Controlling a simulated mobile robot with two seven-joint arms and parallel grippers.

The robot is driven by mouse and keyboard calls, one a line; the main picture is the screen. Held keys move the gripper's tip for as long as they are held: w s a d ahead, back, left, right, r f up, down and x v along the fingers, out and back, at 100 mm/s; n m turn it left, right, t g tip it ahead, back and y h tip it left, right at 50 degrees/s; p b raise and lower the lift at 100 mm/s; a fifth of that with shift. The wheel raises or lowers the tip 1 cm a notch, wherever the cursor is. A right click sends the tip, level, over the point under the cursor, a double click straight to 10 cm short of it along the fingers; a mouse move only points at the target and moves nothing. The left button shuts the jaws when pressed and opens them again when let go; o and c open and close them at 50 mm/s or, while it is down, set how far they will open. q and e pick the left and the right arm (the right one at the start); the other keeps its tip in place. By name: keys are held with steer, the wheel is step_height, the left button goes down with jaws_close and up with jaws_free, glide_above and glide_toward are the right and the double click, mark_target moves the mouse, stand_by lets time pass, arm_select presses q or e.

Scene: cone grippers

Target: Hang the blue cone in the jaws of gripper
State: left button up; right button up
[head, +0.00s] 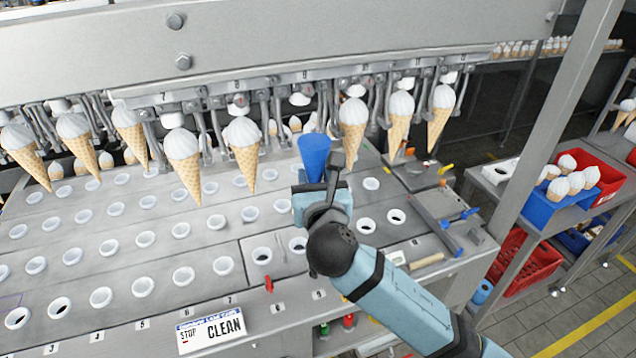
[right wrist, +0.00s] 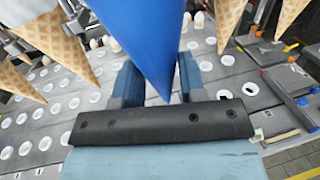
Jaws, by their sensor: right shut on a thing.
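The blue cone (head: 314,155) is point down in my right gripper (head: 318,190), just below the overhead rail. It fills the top of the right wrist view (right wrist: 150,45), its tip between my two fingers (right wrist: 157,85). My right gripper is shut on it. A row of metal jaws hangs from the rail; jaws (head: 280,108) show behind and left of the blue cone, in the gap between hanging ice cream cones (head: 242,155) and (head: 353,125). I cannot tell whether the blue cone touches any jaw. My left gripper is not in view.
White-topped cones hang along the rail on both sides, close to my right arm. Below is a grey plate (head: 100,240) with rows of round holes. A "STOP CLEAN" sign (head: 212,328) stands at the front. Red and blue crates (head: 560,208) stand at right, beyond a post.

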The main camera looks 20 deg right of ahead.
steer(key=shift+w, duration=0.1)
stand_by(0.6)
steer(key=shift+w, duration=1.65)
steer(key=shift+w+a, duration=0.1)
steer(key=shift+w, duration=1.85)
steer(key=shift+f, duration=0.6)
stand_by(0.4)
steer(key=o, duration=1.2)
